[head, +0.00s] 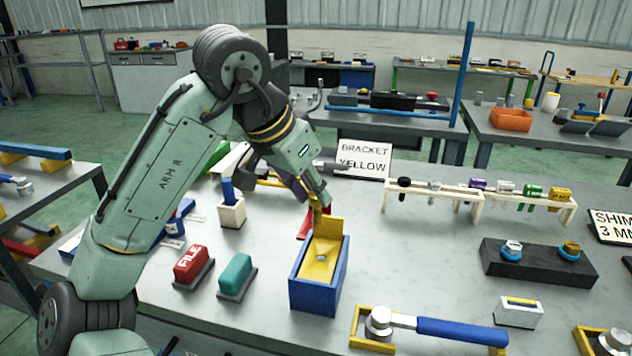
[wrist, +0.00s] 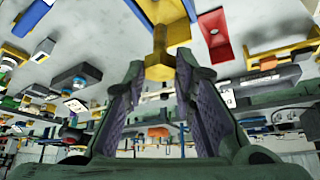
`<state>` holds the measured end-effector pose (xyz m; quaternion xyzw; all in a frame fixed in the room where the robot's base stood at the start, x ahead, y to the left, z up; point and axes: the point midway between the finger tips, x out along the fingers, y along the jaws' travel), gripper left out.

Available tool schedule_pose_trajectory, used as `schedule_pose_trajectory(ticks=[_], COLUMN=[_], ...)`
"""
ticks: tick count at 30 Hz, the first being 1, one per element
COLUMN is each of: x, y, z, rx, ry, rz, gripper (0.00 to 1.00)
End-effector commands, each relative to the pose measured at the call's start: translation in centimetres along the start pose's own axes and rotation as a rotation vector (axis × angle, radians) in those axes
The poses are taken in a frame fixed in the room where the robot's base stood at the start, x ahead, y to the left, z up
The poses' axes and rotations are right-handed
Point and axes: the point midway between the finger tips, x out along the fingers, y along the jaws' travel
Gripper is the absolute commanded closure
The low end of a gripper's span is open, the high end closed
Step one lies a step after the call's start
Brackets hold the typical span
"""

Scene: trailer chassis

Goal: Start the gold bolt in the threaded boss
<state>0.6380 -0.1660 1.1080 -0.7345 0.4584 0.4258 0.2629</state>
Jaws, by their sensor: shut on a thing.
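My gripper (head: 316,196) is shut on a gold bolt (head: 317,214), just behind the upright plate of a yellow bracket (head: 320,268). In the wrist view my gripper (wrist: 160,72) has the hex head of the gold bolt (wrist: 159,45) between its fingertips. The shank points away from the fingers, towards the yellow bracket (wrist: 168,12). The bracket sits in a blue block (head: 312,296). A small pale round feature (head: 321,257) shows on the bracket; I cannot tell if it is the threaded boss. I cannot tell whether the bolt tip touches anything.
A red FILE block (head: 191,265) and a teal block (head: 236,275) stand to the left. A blue-handled wrench (head: 450,330) lies in front right. A dark block (head: 537,265) holds two bolts. A cream rack (head: 480,199) holds several fasteners. A "BRACKET YELLOW" sign (head: 362,159) stands behind.

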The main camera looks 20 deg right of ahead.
Motion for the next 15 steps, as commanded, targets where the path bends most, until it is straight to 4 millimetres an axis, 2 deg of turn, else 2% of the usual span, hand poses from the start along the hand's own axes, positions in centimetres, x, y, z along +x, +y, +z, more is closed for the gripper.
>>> schedule_pose_trajectory(ticks=[3,15], x=[0.18,0.06], y=[0.82,0.83], z=[-0.36,-0.32], rx=[0.01,0.008], ry=[0.001,0.001], rz=[0.006,0.007], gripper=[1.0,1.0])
